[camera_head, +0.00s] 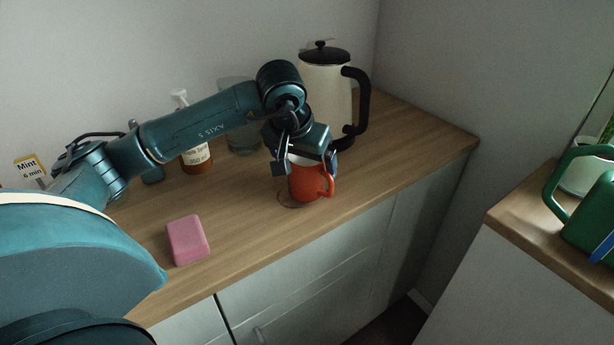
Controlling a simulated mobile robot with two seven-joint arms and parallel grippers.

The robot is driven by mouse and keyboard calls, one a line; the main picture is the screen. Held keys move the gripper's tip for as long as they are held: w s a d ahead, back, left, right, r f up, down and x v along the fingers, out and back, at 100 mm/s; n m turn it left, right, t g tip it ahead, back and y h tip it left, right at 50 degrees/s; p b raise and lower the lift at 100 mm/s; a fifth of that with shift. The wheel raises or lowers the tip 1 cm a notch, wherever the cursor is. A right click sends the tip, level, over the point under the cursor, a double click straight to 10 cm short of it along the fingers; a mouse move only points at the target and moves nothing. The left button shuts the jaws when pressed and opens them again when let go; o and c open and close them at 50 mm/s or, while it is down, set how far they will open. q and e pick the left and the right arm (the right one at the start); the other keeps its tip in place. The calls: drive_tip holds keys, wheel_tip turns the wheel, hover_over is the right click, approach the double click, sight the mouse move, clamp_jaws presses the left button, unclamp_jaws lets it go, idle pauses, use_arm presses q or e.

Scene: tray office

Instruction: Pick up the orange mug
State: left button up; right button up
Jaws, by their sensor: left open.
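The orange mug (308,184) stands upright on the wooden counter, near its front edge at the middle of the view. Its handle points to the right. My left gripper (309,166) is directly over the mug, pointing down, with its fingers on either side of the rim. It is open. The gripper hides the mug's top, and I cannot tell whether the fingers touch it. My right gripper is not in view.
A cream kettle (326,88) with a black handle stands close behind the mug. A labelled brown bottle (197,158) and a glass jar (243,143) stand behind my left arm. A pink sponge (188,240) lies front left. A green watering can (590,215) is on the right counter.

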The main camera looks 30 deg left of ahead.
use_arm(q)
drive_tip(key=x, duration=0.3)
drive_tip(key=shift+w+f, duration=0.1)
drive_tip(key=shift+f, duration=0.05)
drive_tip(key=shift+c, duration=0.2)
drive_tip(key=c, duration=1.2)
